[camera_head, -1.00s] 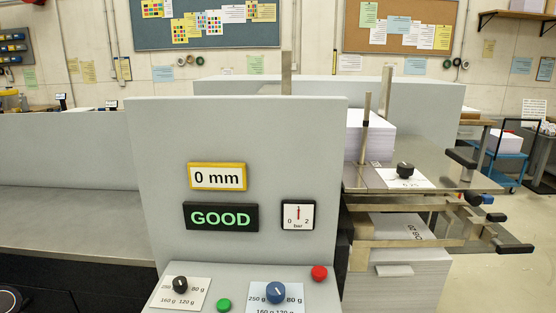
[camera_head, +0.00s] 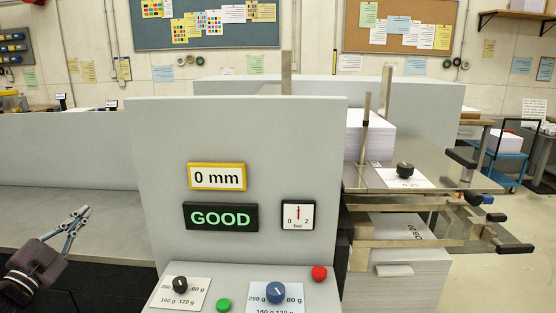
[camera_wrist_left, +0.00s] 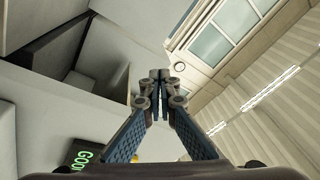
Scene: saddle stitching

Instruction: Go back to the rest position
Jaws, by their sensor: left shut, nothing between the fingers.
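My left gripper (camera_head: 77,222) shows at the lower left of the head view, over the grey metal surface left of the control panel. In the left wrist view its fingers (camera_wrist_left: 158,78) meet at the tips, shut with nothing between them. It is clear of the panel and its knobs. My right gripper is in neither view.
The grey machine panel (camera_head: 260,130) stands in the middle, with a "0 mm" display (camera_head: 217,177), a green "GOOD" display (camera_head: 221,216) and a gauge (camera_head: 298,215). Below are knobs and a red button (camera_head: 319,273). Paper stacks (camera_head: 372,135) stand right. The metal surface (camera_head: 130,222) left is clear.

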